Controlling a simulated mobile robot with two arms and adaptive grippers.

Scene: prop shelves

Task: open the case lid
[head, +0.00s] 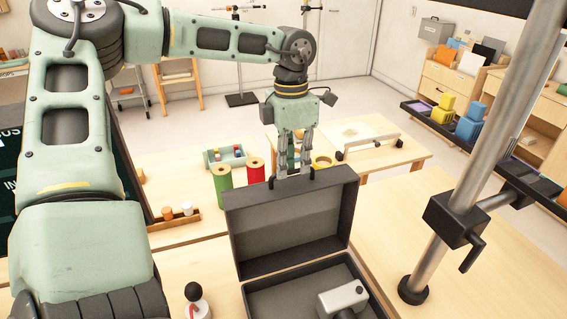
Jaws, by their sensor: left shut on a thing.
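The dark grey case (262,272) stands on the wooden table in the lower middle of the head view. Its lid (292,222) is raised and stands steeply tilted, with its grey inside facing me. The bottom part of the case is open to view and holds a light grey boxy device (341,299), cut off by the lower edge. My left gripper (294,173) reaches down from above and is shut on the lid at its upper edge, between two small black fittings. The exact grip is partly hidden by the fingers. My right gripper is not in view.
A green spool (221,186) and a red spool (256,172) stand behind the lid. A metal pole stand (455,206) rises right of the case. A small black-topped figure (195,298) stands to its left. A shelf with yellow blocks (443,109) is at right.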

